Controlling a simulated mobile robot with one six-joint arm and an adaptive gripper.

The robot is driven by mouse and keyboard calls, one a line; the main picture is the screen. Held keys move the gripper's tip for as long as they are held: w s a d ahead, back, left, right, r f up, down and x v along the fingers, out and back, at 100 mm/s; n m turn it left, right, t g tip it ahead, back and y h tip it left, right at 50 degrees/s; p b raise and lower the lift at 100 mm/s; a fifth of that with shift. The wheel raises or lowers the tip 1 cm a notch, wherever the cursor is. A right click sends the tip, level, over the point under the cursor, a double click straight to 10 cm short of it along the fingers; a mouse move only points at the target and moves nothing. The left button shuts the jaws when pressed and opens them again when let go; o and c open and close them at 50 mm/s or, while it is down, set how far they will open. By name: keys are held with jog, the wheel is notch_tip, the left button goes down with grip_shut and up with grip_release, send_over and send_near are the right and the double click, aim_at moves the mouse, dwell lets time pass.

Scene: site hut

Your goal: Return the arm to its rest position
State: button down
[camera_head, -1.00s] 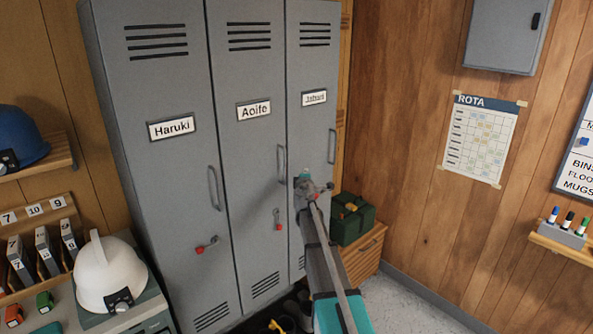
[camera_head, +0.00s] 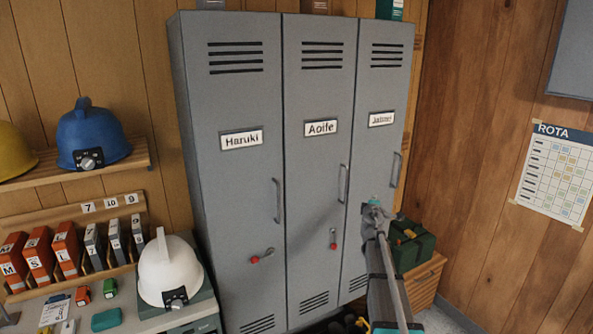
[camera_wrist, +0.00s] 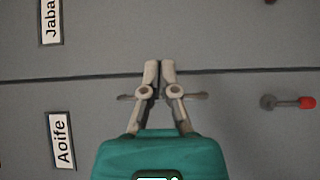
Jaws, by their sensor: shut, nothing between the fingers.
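My arm reaches from the bottom right of the head view toward the grey lockers. My gripper (camera_head: 374,201) is in front of the right-hand locker (camera_head: 376,150), below its name plate. In the wrist view my gripper (camera_wrist: 159,64) has its two fingers together with nothing between them. Behind the fingers are the locker fronts and the seam between the Aoife locker (camera_wrist: 110,115) and the locker beside it. I cannot tell how large the gap to the doors is. All the locker doors look shut.
Left of the lockers, a white helmet (camera_head: 168,272) stands on a counter, with a blue helmet (camera_head: 90,138) on a shelf (camera_head: 60,172) above. A green case (camera_head: 413,246) rests on a wooden cabinet (camera_head: 426,280) right of my arm. Red-ended latches (camera_head: 254,259) and handles stick out from the doors.

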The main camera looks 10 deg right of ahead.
jog(key=s+a+f+m+g+y, duration=0.2)
jog(key=s+a+f+m+g, duration=0.2)
jog(key=s+a, duration=0.5)
jog(key=s+a+f+m+g+y, duration=0.3)
jog(key=s+a+f+g, duration=0.4)
jog(key=s, duration=0.9)
jog(key=s+a+f+m+g+y, duration=0.2)
jog(key=s+a+f+m+g, duration=0.3)
jog(key=s+a, duration=0.6)
notch_tip(320, 180, down, 3)
jog(key=shift+s+a+r+m+y, duration=0.2)
jog(key=shift+s+a+m+y, duration=0.1)
jog(key=shift+s+m, duration=0.3)
jog(key=shift+d, duration=0.1)
jog(key=shift+s, duration=0.1)
